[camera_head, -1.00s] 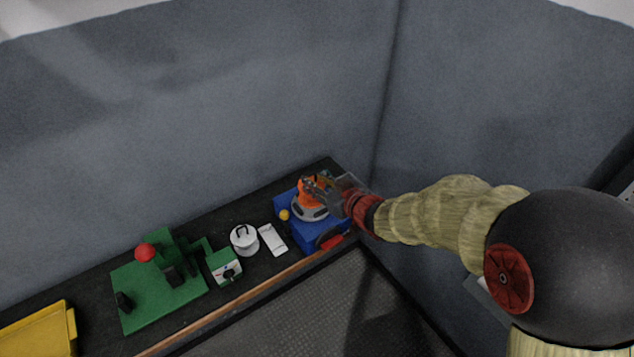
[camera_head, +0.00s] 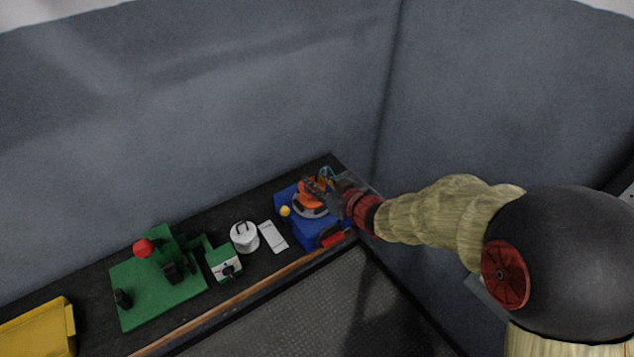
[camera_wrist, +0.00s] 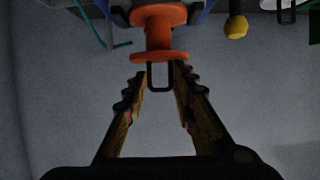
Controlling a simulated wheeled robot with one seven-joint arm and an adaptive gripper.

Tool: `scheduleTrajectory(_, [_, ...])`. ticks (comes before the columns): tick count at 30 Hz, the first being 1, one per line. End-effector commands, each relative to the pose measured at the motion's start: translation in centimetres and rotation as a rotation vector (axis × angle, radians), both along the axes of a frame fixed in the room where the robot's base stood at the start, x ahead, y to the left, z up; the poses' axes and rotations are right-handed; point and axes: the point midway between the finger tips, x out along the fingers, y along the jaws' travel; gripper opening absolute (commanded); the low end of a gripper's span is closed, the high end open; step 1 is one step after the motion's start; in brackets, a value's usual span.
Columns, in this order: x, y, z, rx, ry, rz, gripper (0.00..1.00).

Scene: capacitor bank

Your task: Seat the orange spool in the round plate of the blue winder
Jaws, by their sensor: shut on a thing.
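The orange spool (camera_head: 309,193) stands at the round grey plate (camera_head: 308,211) of the blue winder (camera_head: 312,234) in the head view. In the wrist view the spool (camera_wrist: 159,32) shows two flanges and a black loop handle (camera_wrist: 160,76). My gripper (camera_head: 328,190) comes in from the right at the spool's top. Its fingertips (camera_wrist: 161,72) are shut on the loop handle. The plate's centre is hidden under the spool, so I cannot tell whether the spool is fully down. A yellow-orange knob (camera_head: 285,211) sits at the winder's left side.
Left of the winder are a white card-like item (camera_head: 273,236), a white lidded pot (camera_head: 244,238) and a green rig (camera_head: 160,285) with a red ball. A yellow bin (camera_head: 40,330) stands far left. Walls rise behind and to the right of the bench. A thin teal piece (camera_wrist: 97,28) shows beside the spool.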

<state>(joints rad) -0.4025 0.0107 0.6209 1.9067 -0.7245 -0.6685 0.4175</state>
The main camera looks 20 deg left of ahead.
Motion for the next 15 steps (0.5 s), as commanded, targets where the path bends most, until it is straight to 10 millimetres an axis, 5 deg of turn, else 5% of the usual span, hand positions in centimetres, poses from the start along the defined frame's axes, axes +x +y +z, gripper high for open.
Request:
scheduleTrajectory(2, [0.01, 0.01, 0.04, 0.001, -0.001, 0.000, 0.00])
scheduleTrajectory(3, [0.01, 0.01, 0.04, 0.001, -0.001, 0.000, 0.28])
scheduleTrajectory(15, [0.00, 0.00, 0.01, 0.000, 0.000, 0.000, 0.48])
